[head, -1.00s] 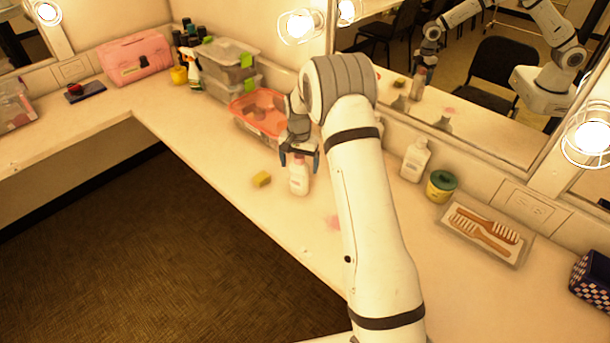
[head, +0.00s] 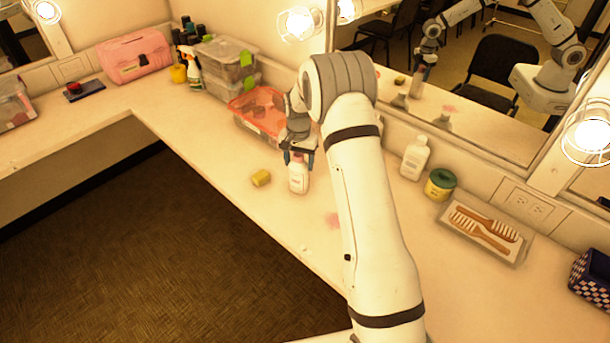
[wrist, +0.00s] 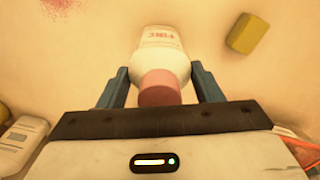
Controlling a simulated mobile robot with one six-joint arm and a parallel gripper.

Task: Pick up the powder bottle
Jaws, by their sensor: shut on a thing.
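The powder bottle (head: 298,179) is white and stands upright on the counter, with my gripper (head: 299,157) over its top. In the wrist view the bottle (wrist: 162,48) shows a pink cap and reddish print. The blue fingers of my gripper (wrist: 163,80) are on both sides of its upper part, shut on it. I see no clear gap between the bottle's base and the counter.
A yellow sponge (head: 261,178) lies just left of the bottle. An orange-red bin (head: 262,112) is behind it. Another white bottle (head: 415,158), a green-lidded tin (head: 440,184) and a brush tray (head: 485,232) stand to the right. The mirror (head: 470,125) runs along the back.

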